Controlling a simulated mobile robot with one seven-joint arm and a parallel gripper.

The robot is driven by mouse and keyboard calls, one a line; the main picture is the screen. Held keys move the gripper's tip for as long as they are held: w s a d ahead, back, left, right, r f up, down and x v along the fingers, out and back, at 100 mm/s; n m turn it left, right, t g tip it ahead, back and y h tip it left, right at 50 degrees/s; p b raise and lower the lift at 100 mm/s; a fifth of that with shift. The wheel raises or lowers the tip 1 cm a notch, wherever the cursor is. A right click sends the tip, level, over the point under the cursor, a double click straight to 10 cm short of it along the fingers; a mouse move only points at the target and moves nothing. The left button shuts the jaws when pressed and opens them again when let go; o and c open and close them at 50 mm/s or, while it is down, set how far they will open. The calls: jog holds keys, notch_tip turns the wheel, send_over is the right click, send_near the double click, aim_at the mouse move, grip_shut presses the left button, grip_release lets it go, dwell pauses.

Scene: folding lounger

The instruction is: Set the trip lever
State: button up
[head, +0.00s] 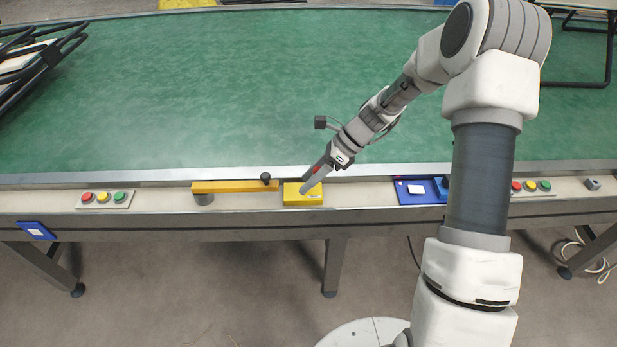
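A long yellow bar (232,187), which looks like the trip lever, lies along the front rail of the table. It sits on a grey round post (204,199) at its left end and has a black knob (265,177) near its right end. A yellow block (311,197) stands just right of the bar, with a small gap between them. My gripper (306,184) points down-left over the yellow block, right of the knob and apart from it. Its fingers overlap in this view, so I cannot tell whether they are open or touch the block.
Red, yellow and green button panels sit on the rail at left (104,199) and right (531,187). A blue tray (408,198) with a white card lies right of my gripper. Black folding frames stand at the far left (35,62) and far right (607,50). The green tabletop (220,90) is mostly clear.

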jog(key=shift+a+r, duration=0.1)
jog(key=shift+d+r, duration=0.2)
jog(key=shift+r, duration=0.05)
jog(key=p+v, duration=0.3)
jog(key=v, duration=1.3)
jog(key=shift+d+r, duration=0.25)
